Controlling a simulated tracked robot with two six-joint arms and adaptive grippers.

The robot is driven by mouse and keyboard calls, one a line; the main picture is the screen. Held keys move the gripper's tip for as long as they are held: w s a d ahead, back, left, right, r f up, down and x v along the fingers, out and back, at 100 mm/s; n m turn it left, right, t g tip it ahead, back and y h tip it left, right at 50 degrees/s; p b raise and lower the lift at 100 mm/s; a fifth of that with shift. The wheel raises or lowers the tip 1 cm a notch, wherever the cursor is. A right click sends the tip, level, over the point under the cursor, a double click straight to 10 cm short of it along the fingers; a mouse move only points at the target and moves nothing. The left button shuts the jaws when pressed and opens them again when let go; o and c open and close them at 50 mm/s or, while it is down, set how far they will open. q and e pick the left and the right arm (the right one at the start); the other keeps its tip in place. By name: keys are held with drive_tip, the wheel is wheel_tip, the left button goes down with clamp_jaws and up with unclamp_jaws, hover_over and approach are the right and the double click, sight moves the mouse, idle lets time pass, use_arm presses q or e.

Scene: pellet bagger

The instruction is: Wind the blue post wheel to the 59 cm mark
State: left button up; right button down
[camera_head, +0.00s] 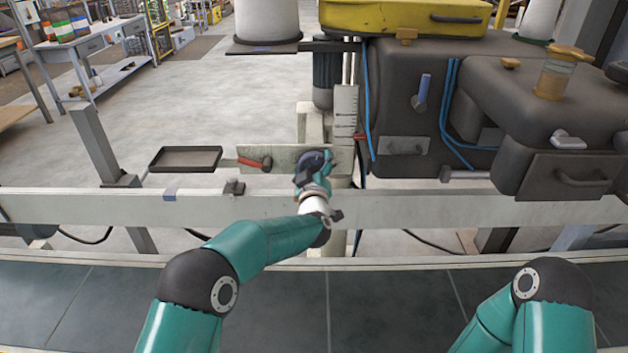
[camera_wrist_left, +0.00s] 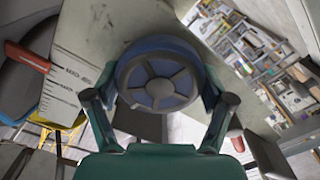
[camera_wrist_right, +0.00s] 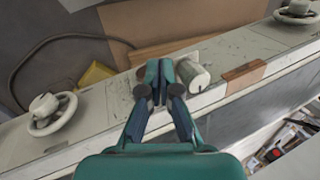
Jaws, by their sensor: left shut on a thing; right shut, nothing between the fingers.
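The blue post wheel (camera_wrist_left: 158,72) has a round spoked face and fills the middle of the left wrist view. My left gripper (camera_wrist_left: 158,90) is shut on it, one finger on each side of the rim. In the head view my left gripper (camera_head: 314,172) is at the post, hiding much of the wheel. The white scale (camera_head: 346,108) stands upright above the wheel with a red pointer (camera_head: 359,137) near its lower part. Scale and pointer also show in the left wrist view, but the numbers are too small to read surely. My right gripper (camera_wrist_right: 160,78) is shut and empty.
A cream rail (camera_head: 120,206) crosses in front of the post. A dark tray (camera_head: 186,158) and a red-handled tool (camera_head: 256,163) are left of the wheel. Dark machine housings (camera_head: 405,100) and blue hoses stand close on the right. A pale cylindrical knob (camera_wrist_right: 192,75) is beside my right fingers.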

use_arm(q)
drive_tip(key=shift+a+f+n+b, duration=0.15)
drive_tip(key=shift+a+n+b, duration=0.05)
drive_tip(key=shift+n+b, duration=0.8)
drive_tip(key=o, duration=1)
drive_tip(key=shift+d, duration=0.1)
drive_tip(key=shift+s, duration=0.1)
drive_tip(key=shift+s, duration=0.3)
drive_tip(key=s, duration=1.1)
